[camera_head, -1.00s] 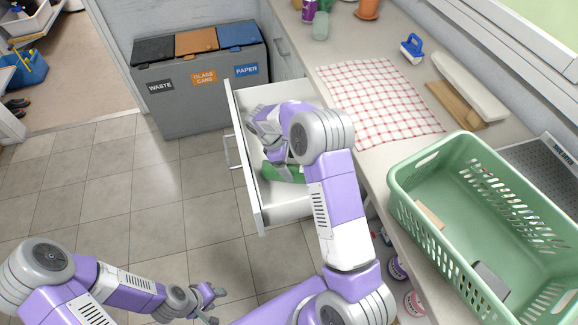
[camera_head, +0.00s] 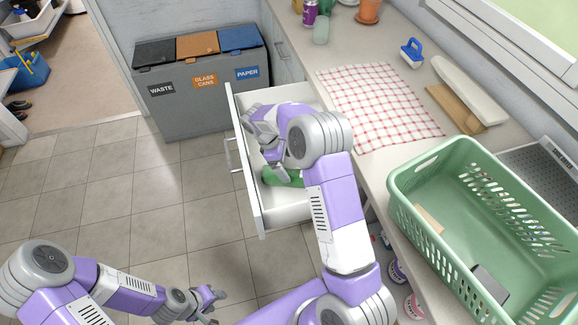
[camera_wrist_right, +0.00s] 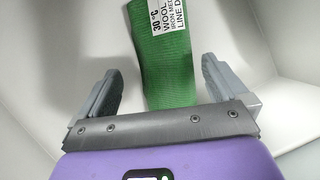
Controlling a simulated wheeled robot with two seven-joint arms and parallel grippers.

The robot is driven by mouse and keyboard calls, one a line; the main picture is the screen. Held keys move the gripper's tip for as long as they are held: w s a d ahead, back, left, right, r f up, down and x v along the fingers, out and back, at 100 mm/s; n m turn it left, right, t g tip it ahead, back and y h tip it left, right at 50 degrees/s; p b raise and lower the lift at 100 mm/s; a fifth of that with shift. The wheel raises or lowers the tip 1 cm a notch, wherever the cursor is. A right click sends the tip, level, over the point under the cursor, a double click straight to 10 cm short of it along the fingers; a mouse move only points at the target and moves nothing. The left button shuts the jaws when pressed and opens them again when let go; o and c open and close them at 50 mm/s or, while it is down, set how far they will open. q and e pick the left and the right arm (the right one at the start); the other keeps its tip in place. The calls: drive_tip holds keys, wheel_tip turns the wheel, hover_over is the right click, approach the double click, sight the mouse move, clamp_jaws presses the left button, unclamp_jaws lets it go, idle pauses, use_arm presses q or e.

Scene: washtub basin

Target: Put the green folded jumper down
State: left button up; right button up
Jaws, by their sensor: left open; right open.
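The green folded jumper (camera_head: 273,177) lies in the open white drawer (camera_head: 288,212), partly hidden under my right arm in the head view. In the right wrist view the jumper (camera_wrist_right: 165,62) is a green ribbed roll with a white care label at its far end. My right gripper (camera_wrist_right: 161,85) is open, its two fingers apart on either side of the jumper's near end, with gaps between. In the head view the right gripper (camera_head: 270,155) is inside the drawer. My left gripper (camera_head: 213,297) is open and empty over the floor at the lower middle.
A green basket (camera_head: 440,225) stands on the counter at right. A checked cloth (camera_head: 378,103), a blue brush (camera_head: 412,52) and boards (camera_head: 465,95) lie behind it. Grey waste bins (camera_head: 200,95) stand beyond the drawer. The floor at left is clear.

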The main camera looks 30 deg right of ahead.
drive_tip(key=p+v, duration=0.2)
drive_tip(key=v, duration=0.7)
drive_tip(key=shift+r, duration=0.2)
